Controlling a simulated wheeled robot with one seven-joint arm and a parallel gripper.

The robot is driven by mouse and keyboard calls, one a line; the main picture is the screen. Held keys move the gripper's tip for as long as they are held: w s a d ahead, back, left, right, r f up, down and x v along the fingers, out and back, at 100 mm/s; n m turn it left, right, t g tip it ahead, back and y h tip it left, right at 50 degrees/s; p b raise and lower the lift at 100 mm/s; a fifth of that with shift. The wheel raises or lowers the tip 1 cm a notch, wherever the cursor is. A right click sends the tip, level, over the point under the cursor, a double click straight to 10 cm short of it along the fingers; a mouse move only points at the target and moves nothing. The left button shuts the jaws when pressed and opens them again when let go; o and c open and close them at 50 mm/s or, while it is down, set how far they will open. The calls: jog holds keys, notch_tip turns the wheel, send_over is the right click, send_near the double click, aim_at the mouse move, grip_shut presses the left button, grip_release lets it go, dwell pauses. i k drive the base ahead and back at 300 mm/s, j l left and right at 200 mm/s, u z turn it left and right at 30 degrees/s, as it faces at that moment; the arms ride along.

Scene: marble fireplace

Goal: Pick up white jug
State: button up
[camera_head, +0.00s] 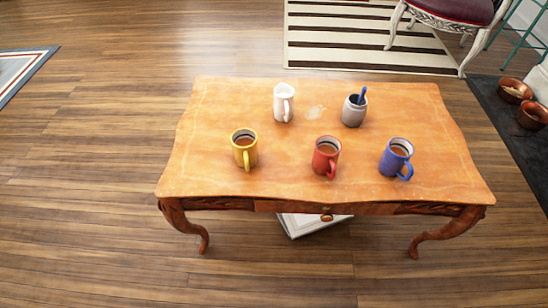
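The white jug (284,102) stands upright on the wooden table (220,113), towards the back and left of the middle. Its handle side faces the camera. Nothing touches it, and it is fully in view. My gripper does not show in the head view.
A yellow mug (244,150), a red mug (326,157) and a blue mug (396,158) stand along the table's front. A grey pot (354,110) with a blue utensil stands right of the jug. A chair (448,18) is behind. Wooden floor is clear left and in front.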

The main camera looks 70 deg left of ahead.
aim_at(283, 94)
jog(key=u, duration=2.4)
